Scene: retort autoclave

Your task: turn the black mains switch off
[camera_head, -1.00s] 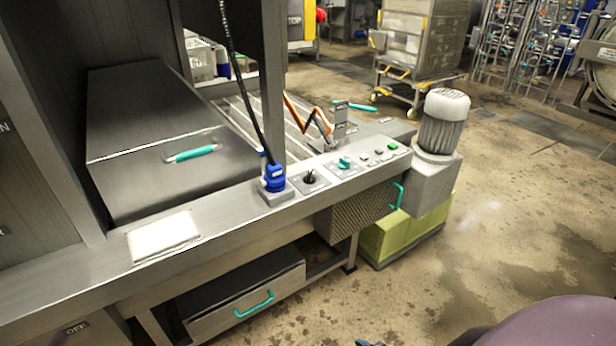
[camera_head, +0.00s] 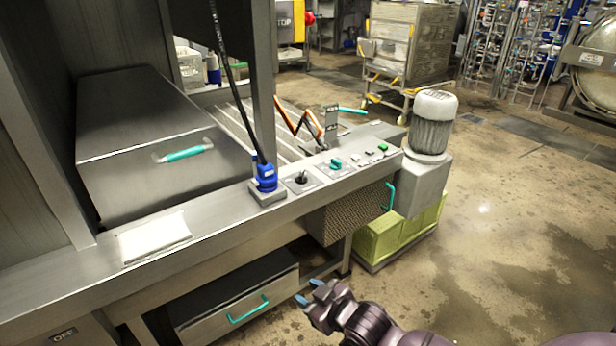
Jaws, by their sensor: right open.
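The black mains switch (camera_head: 301,178) is a small dark knob on a square plate on the machine's front ledge, between the blue plug and the teal knob. Which position it is set to is too small to tell. My right gripper (camera_head: 312,291) is in the lower middle of the head view, open and empty, with blue fingertips. It is in front of the machine, below the ledge in the picture and apart from the switch. My left gripper is not in view.
A blue plug (camera_head: 265,178) with a black cable stands left of the switch. A teal knob (camera_head: 335,163) and green button (camera_head: 383,148) are to its right. A drawer with a teal handle (camera_head: 248,309) and a mesh box (camera_head: 350,214) sit below the ledge. The floor at right is clear.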

